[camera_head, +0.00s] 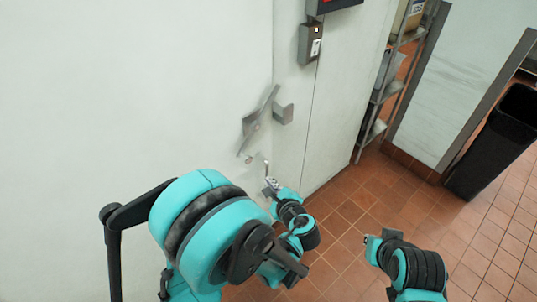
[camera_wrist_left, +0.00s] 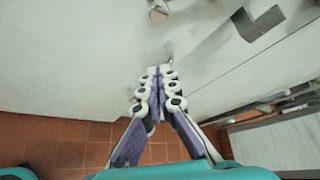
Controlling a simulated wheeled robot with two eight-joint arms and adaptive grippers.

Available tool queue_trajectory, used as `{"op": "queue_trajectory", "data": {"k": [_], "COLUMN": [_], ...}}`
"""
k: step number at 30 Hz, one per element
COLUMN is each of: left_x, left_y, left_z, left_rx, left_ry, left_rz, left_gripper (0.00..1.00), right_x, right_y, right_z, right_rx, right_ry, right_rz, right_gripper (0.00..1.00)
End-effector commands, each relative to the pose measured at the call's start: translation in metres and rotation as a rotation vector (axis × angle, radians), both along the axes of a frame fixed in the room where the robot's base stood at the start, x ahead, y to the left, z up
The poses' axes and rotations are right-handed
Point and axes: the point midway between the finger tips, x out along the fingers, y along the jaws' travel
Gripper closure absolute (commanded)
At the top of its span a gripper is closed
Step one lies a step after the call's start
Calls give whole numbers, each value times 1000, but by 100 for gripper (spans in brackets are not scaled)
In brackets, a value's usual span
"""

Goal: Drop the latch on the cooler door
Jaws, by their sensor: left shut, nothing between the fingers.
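The cooler door (camera_head: 200,90) is a large pale panel and looks closed against its frame. Its metal latch (camera_head: 262,110) is a slanted grey bar, upper end to the right, beside a protruding bracket (camera_head: 283,113). The bracket also shows at the upper right of the left wrist view (camera_wrist_left: 262,22). My left gripper (camera_head: 268,182) is below the latch, close to the door; its fingers are together and empty (camera_wrist_left: 158,70). A small hooked metal piece (camera_wrist_left: 168,50) is just beyond the fingertips. I cannot tell whether they touch. My right gripper (camera_head: 371,244) is low over the floor, its fingers unclear.
A grey box (camera_head: 310,43) is fixed on the wall above the latch. A metal shelf rack (camera_head: 385,90) and a black bin (camera_head: 495,145) stand at the right. The tiled floor (camera_head: 345,215) is open between the door and bin.

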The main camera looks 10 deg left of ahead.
Motion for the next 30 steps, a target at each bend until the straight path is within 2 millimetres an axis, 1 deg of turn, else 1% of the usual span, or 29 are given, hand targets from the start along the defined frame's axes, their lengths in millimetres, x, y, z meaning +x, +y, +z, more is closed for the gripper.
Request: {"op": "queue_trajectory", "data": {"k": [4,13,17,22,30], "left_x": [1,1,5,24,71], "left_y": [-5,-5,-2,11,40], "left_z": [-3,-2,-5,-16,-39], "left_rx": [46,49,47,48,46], "left_ry": [-2,-2,-2,-2,-2], "left_rz": [-20,-20,-18,-15,-15], "left_gripper": [100,100,100,100,100], "right_x": [0,0,0,0,0], "right_y": [0,0,0,0,0], "right_z": [-1,-1,-3,-12,-29], "right_rx": [0,0,0,0,0], "right_ry": [0,0,0,0,0], "right_rz": [0,0,0,0,0], "right_gripper": [100,100,100,100,100]}}
